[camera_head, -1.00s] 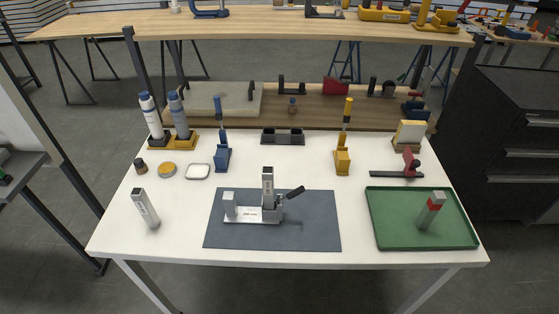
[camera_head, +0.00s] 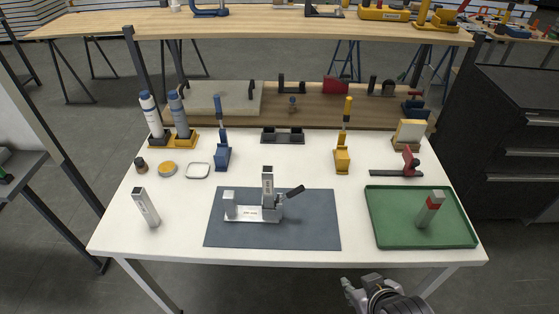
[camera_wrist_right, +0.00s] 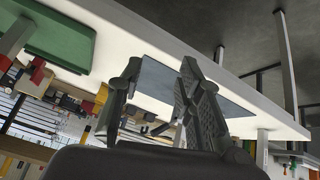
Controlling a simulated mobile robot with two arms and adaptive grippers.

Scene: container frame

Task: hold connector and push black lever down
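A silver fixture (camera_head: 245,216) sits on the dark grey mat (camera_head: 310,225) in the middle of the white table. It has a small block at its left end and a tall upright grey metal block (camera_head: 268,186) at its right. The black lever (camera_head: 295,191) slants up to the right from the fixture. I cannot tell which part is the connector. My right gripper (camera_head: 362,282) is at the bottom right, short of the table's front edge, away from the fixture. In the right wrist view its fingers (camera_wrist_right: 162,70) stand apart, empty. My left gripper is not in view.
A green tray (camera_head: 385,235) with a red-banded grey block (camera_head: 430,212) is at the right. Another grey block (camera_head: 145,208) stands at the left. Blue (camera_head: 222,150) and yellow (camera_head: 343,155) upright-handled clamps stand behind the mat. The table's front strip is clear.

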